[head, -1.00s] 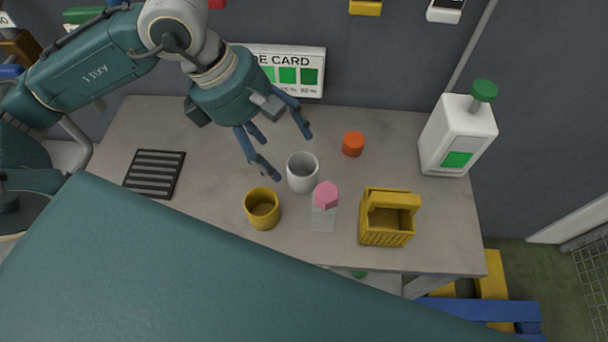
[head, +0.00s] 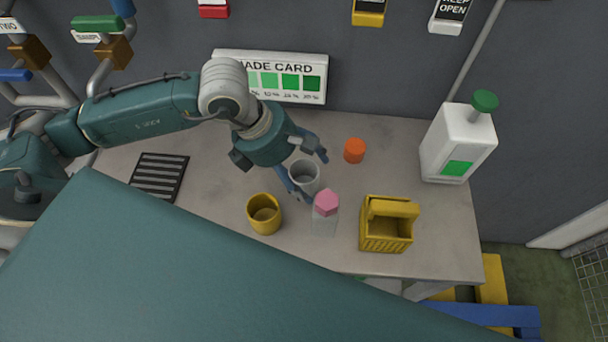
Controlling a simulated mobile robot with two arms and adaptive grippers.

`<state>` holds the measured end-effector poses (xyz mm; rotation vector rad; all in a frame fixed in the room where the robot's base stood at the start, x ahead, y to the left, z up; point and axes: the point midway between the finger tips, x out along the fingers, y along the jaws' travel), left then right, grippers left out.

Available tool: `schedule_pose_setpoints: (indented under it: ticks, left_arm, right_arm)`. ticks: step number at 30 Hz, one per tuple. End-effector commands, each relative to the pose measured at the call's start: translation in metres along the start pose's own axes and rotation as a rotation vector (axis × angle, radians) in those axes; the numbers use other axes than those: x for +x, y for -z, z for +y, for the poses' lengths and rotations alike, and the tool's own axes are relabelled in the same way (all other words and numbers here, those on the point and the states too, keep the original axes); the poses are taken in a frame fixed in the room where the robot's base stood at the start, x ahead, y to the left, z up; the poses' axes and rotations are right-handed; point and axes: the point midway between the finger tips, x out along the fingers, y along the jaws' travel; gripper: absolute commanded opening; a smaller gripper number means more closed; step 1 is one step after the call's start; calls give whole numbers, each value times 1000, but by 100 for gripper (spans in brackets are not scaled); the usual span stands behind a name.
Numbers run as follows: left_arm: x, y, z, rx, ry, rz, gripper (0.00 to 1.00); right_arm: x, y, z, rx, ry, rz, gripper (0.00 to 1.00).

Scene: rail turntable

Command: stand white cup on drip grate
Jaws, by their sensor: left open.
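The white cup (head: 305,177) stands upright on the bench in the head view, right of the yellow cup. The drip grate (head: 159,177), a dark slatted square, lies flat and empty at the left of the bench. My left gripper (head: 309,176) is open and low at the white cup, with a finger on either side of it. The near finger partly covers the cup's left side. I cannot tell whether the fingers touch the cup. My right gripper is not in view.
A yellow cup (head: 264,214), a pink-capped clear bottle (head: 325,214) and a yellow basket (head: 387,225) stand near the front edge. A white jug (head: 458,143) stands at right. Bench between grate and cups is clear.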

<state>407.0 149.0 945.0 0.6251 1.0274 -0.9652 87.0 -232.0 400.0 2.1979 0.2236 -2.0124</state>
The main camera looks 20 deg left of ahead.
Motion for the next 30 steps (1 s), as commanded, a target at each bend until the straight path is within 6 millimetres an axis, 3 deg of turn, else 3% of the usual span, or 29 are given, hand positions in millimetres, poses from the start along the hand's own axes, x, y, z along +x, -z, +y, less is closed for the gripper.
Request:
schedule_pose_setpoints:
  ticks: [9,15,30]
  left_arm:
    - [9,0,0,1,-1,0,73]
    - [9,0,0,1,-1,0,36]
    - [2,-3,0,1,-1,0,32]
  right_arm:
    - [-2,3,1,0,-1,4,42]
    - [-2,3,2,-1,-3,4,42]
    - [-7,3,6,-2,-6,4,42]
